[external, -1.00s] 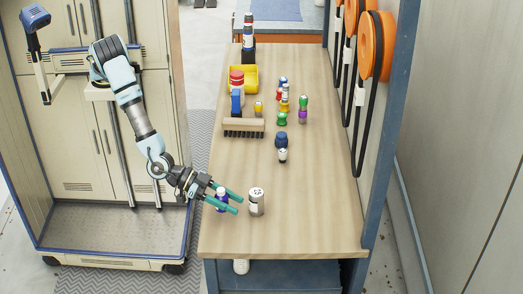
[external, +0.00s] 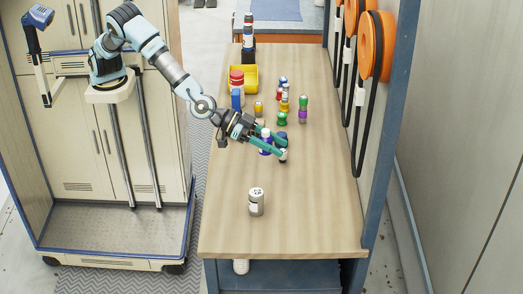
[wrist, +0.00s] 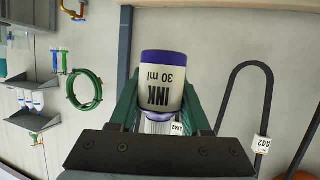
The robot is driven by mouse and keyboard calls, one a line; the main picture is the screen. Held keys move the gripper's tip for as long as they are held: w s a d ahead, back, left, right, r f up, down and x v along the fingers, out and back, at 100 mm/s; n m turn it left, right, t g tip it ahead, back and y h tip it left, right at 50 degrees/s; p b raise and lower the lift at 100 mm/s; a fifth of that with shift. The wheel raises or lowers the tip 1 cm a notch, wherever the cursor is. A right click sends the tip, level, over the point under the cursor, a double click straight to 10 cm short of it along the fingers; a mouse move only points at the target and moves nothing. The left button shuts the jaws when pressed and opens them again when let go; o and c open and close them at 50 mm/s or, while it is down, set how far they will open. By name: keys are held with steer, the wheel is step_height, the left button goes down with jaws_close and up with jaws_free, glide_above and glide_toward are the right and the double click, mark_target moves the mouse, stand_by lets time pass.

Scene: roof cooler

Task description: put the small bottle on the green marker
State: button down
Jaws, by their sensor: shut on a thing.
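The small bottle (external: 265,146) is blue and white with a light cap. My gripper (external: 276,149) is shut on it and holds it over the middle of the table, roughly upright. In the wrist view the bottle (wrist: 162,82) sits between the dark green fingers, its "INK 30 ml" label upside down in the picture. A small green object (external: 282,119) stands on the table beyond the gripper; I cannot tell whether it is the green marker. No flat green mark is clearly visible.
A grey jar (external: 256,202) stands at the near end. Several small bottles, including a purple-green one (external: 303,109), and a yellow bin (external: 250,76) are farther back. The near right table is clear.

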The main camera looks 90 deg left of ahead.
steer(key=w+a+r+m+h, duration=0.2)
steer(key=w+a+r, duration=0.3)
steer(key=w+a, duration=0.4)
steer(key=m+g+h+p, duration=0.2)
steer(key=m+g+h, duration=0.3)
glide_above(282, 119)
steer(key=w, duration=0.2)
step_height(282, 119, down, 13)
steer(key=shift+m, duration=0.3)
steer(key=shift+s+d+f+p, duration=0.1)
steer(key=shift+f+p, duration=0.1)
steer(key=shift+f, duration=1)
steer(key=shift+s+d+f+p, duration=0.1)
steer(key=shift+f+p, duration=0.05)
steer(key=shift+f, duration=1.05)
steer(key=shift+f, duration=0.15)
steer(key=shift+c, duration=1.8)
jaws_free()
